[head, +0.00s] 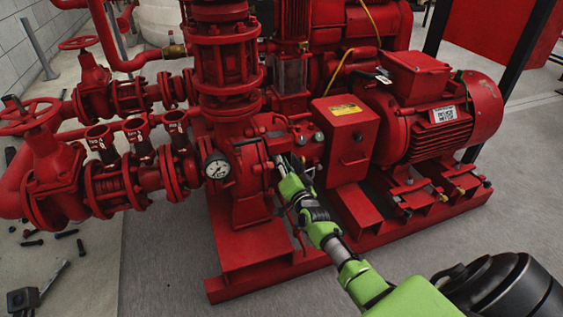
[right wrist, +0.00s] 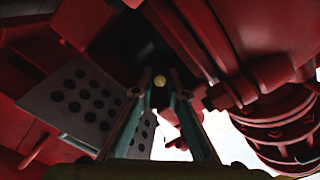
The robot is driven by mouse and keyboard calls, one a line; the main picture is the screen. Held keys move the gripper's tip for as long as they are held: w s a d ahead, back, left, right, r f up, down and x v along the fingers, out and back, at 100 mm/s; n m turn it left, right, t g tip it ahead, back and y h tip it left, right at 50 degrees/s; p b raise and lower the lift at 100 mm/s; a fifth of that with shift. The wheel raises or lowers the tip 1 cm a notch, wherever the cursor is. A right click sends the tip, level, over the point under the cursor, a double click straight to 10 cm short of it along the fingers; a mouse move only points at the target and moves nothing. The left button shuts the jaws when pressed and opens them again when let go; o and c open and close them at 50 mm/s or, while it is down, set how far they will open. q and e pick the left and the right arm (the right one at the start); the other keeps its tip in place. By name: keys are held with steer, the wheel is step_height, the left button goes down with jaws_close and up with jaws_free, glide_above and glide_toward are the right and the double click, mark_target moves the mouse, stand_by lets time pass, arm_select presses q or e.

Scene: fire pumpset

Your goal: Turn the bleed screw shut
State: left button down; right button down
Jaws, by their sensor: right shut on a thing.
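My right gripper (head: 281,163) reaches in from the lower right to the front of the red pump casing (head: 243,165), right of the white-faced pressure gauge (head: 217,167). In the right wrist view its two fingers (right wrist: 160,92) close around a small round brass-coloured end, which I take to be the bleed screw (right wrist: 160,81). The fingertips hide most of the screw. In the head view the screw is covered by the gripper, and its turn angle cannot be told. My left gripper is not in view.
A red box with a yellow label (head: 345,138) stands just right of my gripper. The red motor (head: 440,115) is further right. Valves with handwheels (head: 30,117) and pipes fill the left. A perforated plate (right wrist: 85,105) is close to the fingers.

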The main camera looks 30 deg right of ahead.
steer(key=c, duration=2.3)
jaws_free()
steer(key=v, duration=1.2)
